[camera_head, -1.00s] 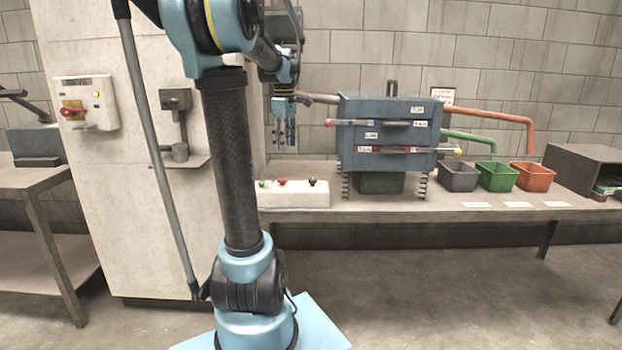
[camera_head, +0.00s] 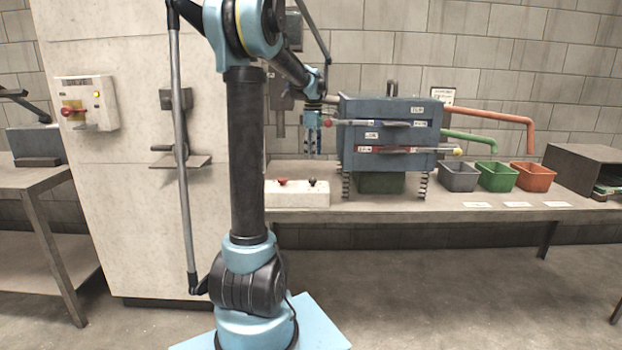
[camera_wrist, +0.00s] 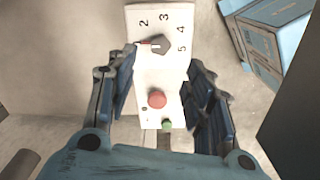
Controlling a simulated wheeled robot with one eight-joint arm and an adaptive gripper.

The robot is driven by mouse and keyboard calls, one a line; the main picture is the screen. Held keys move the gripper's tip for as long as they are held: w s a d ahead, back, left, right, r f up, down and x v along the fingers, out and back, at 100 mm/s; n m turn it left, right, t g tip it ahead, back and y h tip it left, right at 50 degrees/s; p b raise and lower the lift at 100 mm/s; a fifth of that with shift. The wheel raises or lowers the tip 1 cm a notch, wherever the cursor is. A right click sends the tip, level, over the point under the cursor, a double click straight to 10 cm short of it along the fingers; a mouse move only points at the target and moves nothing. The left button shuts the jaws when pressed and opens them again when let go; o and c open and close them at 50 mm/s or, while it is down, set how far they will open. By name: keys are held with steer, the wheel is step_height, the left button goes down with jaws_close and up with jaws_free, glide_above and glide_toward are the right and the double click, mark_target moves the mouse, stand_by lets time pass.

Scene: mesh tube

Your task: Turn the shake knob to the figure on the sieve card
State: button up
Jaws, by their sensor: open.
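The shake knob (camera_wrist: 162,45) is a dark knob on a white control box (camera_wrist: 180,75), with figures 2, 3, 4 and 5 readable around it. A pale mark shows on its left side; I cannot tell its exact setting. In the head view the knob (camera_head: 312,182) is a small dark shape on the box top. My gripper (camera_head: 313,154) hangs above the box, apart from it. In the wrist view my gripper (camera_wrist: 160,68) is open and empty, its fingers framing the box. A framed card (camera_head: 441,96) hangs on the wall, its writing too small to read.
A red button (camera_wrist: 157,99) and a green button (camera_wrist: 167,125) sit on the same box. The blue sieve machine (camera_head: 390,130) stands close to the right of my gripper, with handles sticking out. Grey (camera_head: 458,178), green (camera_head: 496,177) and orange (camera_head: 533,178) bins stand further right.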

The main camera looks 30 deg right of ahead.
mark_target(313, 179)
step_height(313, 179, down, 11)
steer(key=shift+r, duration=0.2)
steer(key=shift+c, duration=0.4)
steer(key=c, duration=1)
